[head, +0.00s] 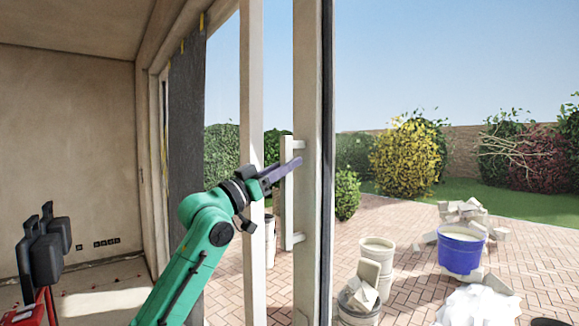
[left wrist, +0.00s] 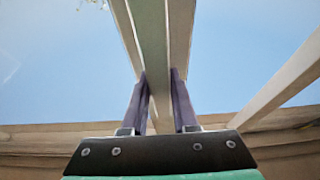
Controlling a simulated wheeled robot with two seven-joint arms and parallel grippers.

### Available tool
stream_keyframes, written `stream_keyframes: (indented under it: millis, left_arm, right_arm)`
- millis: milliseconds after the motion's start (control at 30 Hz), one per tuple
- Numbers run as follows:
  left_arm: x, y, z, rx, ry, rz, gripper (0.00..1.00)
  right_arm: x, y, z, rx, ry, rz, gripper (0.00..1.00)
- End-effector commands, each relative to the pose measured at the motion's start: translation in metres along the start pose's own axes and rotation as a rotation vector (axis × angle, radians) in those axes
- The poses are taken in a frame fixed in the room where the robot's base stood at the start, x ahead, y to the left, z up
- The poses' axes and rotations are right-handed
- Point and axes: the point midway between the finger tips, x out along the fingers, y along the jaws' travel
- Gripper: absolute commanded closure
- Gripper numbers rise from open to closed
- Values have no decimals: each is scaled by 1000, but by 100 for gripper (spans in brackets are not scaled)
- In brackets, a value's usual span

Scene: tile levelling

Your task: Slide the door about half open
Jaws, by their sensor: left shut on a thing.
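The sliding door's pale upright stile (head: 308,90) stands in the middle of the head view, with a dark strip along its right edge. A white vertical bar handle (head: 289,215) is fixed to the stile by short mounts at top and bottom. My left gripper (head: 287,168) reaches in from the left and its purple fingers are shut on the upper part of the handle. In the left wrist view the two fingers (left wrist: 162,80) lie on either side of the bar (left wrist: 150,40), which runs up between them. My right gripper is in neither view.
Another pale upright (head: 252,120) stands close left of the handle, beside my forearm. Outside on the brick paving are a blue tub (head: 461,250), pale buckets (head: 377,252) and rubble (head: 463,213). A red item with black parts (head: 42,255) stands indoors at the lower left.

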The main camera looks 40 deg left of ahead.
Motion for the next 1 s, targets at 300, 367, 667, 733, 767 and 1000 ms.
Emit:
stream_keyframes:
  millis: [300, 367, 667, 733, 767, 1000]
  left_arm:
    - [-1, -2, -8, 8, 18, -5, 100]
    - [-1, -2, -8, 7, 17, -5, 50]
    - [-1, -1, -3, 3, 8, -2, 43]
    - [-3, -1, -1, 3, 7, -2, 43]
    - [-6, -1, 0, 3, 7, -3, 43]
    - [-55, -2, 10, 5, 6, -4, 43]
  right_arm:
    - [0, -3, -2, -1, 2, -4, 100]
    - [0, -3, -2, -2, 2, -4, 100]
    - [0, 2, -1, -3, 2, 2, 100]
    - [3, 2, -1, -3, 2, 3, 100]
    - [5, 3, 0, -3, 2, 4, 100]
    - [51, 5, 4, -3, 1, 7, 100]
